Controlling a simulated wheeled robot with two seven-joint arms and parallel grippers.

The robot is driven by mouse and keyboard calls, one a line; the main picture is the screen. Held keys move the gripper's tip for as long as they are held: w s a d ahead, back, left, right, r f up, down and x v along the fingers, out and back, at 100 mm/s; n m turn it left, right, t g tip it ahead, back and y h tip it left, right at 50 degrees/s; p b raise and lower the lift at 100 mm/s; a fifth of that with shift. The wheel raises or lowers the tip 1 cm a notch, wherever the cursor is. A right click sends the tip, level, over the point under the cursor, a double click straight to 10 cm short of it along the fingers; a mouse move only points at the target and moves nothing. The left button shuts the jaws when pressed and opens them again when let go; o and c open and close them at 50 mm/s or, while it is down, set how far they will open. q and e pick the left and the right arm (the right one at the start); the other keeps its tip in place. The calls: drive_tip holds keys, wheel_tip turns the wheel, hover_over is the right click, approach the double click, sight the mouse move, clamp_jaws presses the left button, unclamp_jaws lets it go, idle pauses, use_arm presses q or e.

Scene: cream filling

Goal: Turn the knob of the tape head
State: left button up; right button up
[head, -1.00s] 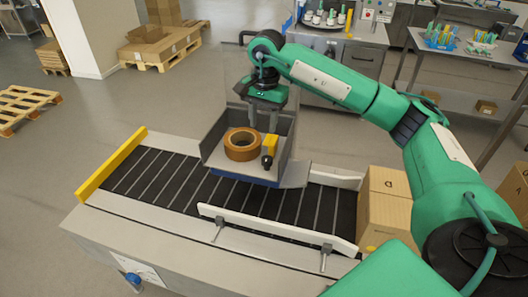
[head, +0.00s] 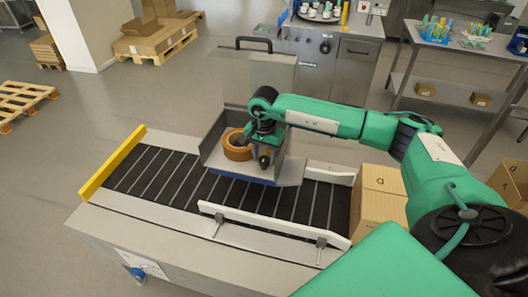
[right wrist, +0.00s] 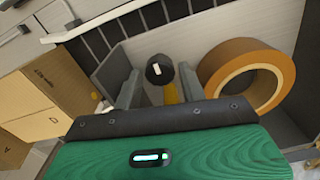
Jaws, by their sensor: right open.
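The tape head (head: 289,172) is a grey open housing over the conveyor belt. A brown tape roll (head: 237,152) sits in it and also shows at the right of the right wrist view (right wrist: 248,78). The black knob (head: 264,162) is right of the roll. In the right wrist view the knob (right wrist: 160,70) has a white mark and shows between my fingertips, with a yellow part behind it. My right gripper (right wrist: 160,88) is open, its two fingers on either side of the knob; I cannot tell whether they touch it. My left gripper is not in view.
A black conveyor belt (head: 160,178) runs under the tape head, with a yellow end bar (head: 112,163) and a white guide rail (head: 265,222). A cardboard box (head: 380,200) stands at the belt's right end.

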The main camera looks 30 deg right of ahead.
drive_tip(key=shift+f, duration=0.25)
